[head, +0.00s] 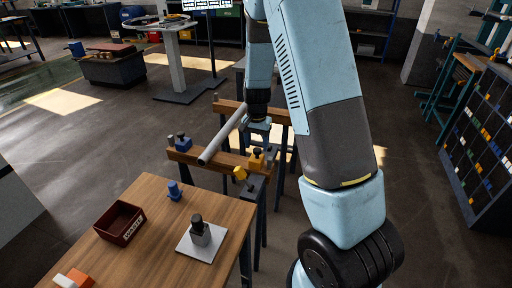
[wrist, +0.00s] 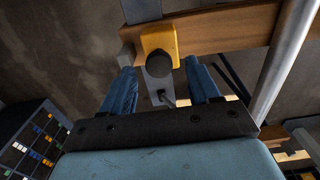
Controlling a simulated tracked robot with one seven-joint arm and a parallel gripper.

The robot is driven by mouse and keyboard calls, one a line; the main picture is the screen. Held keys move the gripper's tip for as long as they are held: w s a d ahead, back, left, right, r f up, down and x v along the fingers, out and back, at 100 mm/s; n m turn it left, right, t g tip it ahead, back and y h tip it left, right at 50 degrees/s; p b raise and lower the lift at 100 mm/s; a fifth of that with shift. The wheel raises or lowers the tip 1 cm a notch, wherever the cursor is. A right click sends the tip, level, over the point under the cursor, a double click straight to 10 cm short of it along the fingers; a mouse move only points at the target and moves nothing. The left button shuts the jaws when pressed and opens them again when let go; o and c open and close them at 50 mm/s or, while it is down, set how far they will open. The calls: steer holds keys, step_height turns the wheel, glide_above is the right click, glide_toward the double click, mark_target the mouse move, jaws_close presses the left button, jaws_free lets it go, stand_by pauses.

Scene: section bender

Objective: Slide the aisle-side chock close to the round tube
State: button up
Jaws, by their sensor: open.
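A yellow chock (head: 256,162) with a dark knob sits on the near wooden beam, right of the grey round tube (head: 222,138). In the wrist view the yellow chock (wrist: 150,40) lies beyond and between my blue fingertips, its round black knob facing me. My gripper (wrist: 158,75) is open, one finger to each side of the knob, with nothing gripped. The tube (wrist: 284,65) runs at the right of that view, with bare beam between it and the chock. A blue chock (head: 182,142) sits on the beam left of the tube. My arm partly hides the far beam.
A wooden table (head: 150,200) in front holds a dark red bin (head: 120,223), a blue piece (head: 174,190) and a grey-and-black piece on a white plate (head: 183,246). A rack (head: 480,140) stands at right. Open floor lies around the stands.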

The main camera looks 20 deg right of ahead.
steer(key=shift+f, duration=0.9)
